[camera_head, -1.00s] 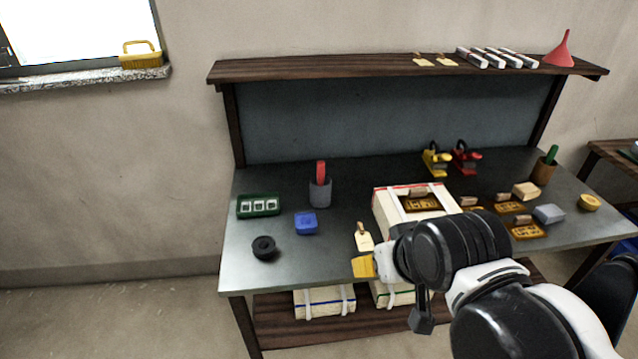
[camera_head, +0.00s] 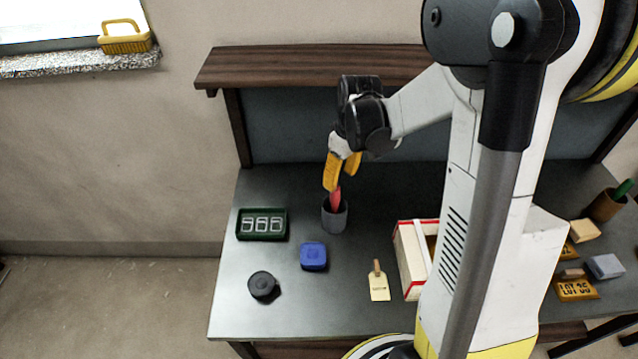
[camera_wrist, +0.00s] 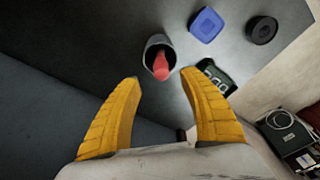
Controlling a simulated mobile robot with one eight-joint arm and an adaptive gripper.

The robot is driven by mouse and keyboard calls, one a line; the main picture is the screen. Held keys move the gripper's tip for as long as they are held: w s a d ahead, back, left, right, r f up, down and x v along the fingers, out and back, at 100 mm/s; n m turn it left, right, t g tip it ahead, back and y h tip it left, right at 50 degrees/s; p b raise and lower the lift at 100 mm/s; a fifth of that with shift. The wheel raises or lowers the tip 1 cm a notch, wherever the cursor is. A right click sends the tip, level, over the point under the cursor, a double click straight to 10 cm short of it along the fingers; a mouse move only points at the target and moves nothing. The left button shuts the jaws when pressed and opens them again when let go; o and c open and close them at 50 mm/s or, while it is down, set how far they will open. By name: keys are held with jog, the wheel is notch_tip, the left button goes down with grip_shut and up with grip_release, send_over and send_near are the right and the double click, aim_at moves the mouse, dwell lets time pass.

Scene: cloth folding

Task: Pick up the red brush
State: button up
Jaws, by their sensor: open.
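The red brush (camera_head: 336,200) stands upright in a grey cup (camera_head: 335,218) on the table. Its upper end is partly covered by my yellow fingers in the head view. In the wrist view the red brush (camera_wrist: 161,66) sticks out of the cup (camera_wrist: 151,46), just ahead of the space between my fingertips. My gripper (camera_head: 343,178) points down from above the cup, with its fingers spread. In the wrist view my gripper (camera_wrist: 159,78) is open, with one finger on each side and nothing held. I cannot tell whether a finger touches the brush.
A green tray (camera_head: 240,236) with pale pieces stands left of the cup. A blue block (camera_head: 313,256), a black ring (camera_head: 263,286) and a tag (camera_head: 379,286) lie in front. A white box (camera_head: 411,262) stands to the right. The upper shelf (camera_head: 270,67) overhangs behind.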

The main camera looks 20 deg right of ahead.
aim_at(334, 198)
jog(key=f+b, duration=0.1)
jog(key=f, duration=0.3)
jog(key=shift+a+f, duration=0.15)
jog(key=shift+a, duration=0.05)
jog(key=f, duration=0.2)
jog(key=w+f+b, duration=0.1)
jog(key=f+b, duration=0.1)
jog(key=f, duration=0.1)
jog(key=shift+w+a+f, duration=0.25)
jog(key=shift+w+f, duration=0.05)
jog(key=shift+f, duration=0.05)
jog(key=shift+r, duration=0.1)
jog(key=shift+c, duration=0.3)
grip_shut()
